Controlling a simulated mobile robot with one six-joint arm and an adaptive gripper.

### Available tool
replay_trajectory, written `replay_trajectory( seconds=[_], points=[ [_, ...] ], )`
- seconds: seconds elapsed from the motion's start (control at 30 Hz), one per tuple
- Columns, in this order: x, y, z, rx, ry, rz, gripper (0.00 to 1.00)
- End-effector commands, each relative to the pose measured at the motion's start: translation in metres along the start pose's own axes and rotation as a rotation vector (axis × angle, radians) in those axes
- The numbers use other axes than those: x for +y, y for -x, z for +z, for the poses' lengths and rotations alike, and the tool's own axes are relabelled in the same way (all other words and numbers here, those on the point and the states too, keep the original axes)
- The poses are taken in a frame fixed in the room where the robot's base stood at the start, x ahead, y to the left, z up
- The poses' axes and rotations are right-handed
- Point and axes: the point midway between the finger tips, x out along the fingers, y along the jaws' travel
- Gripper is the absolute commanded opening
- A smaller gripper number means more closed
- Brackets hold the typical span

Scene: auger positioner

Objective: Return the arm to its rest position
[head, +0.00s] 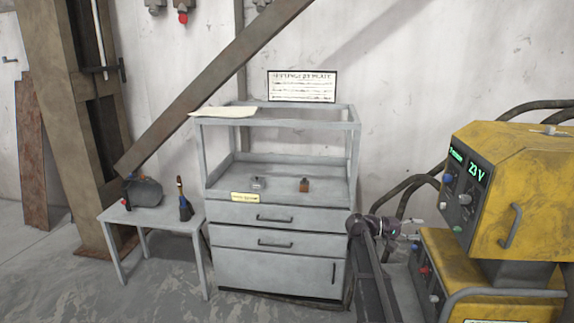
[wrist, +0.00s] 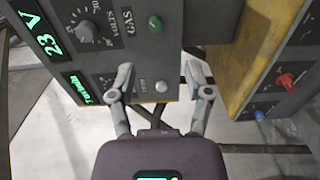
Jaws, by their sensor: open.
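My gripper (wrist: 160,85) shows in the wrist view with its two fingers spread apart and nothing between them. It is in front of the lower part of the yellow machine's dark control panel (wrist: 125,50), near a pale round button (wrist: 161,87). I cannot tell whether a fingertip touches the panel. In the head view my gripper (head: 416,228) is small, at the end of my arm, just left of the yellow machine (head: 510,165). The panel there shows a green "23 V" display.
A grey cabinet (head: 276,265) with drawers and an open shelf holds two small blocks. A small table (head: 155,216) with a dark rounded object (head: 147,192) stands at left. Black cables (head: 405,185) run behind the machine. A lower panel has a red knob (wrist: 286,81). Floor at front left is clear.

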Motion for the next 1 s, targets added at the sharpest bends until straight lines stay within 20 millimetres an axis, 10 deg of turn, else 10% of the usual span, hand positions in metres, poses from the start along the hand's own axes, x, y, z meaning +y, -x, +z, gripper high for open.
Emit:
replay_trajectory(
  seconds=[0.47,1.0],
  points=[
    [-0.075,0.044,0.067,0.058,0.037,-0.417,0.65],
    [-0.163,0.157,0.176,0.137,0.120,-1.075,0.65]
  ],
)
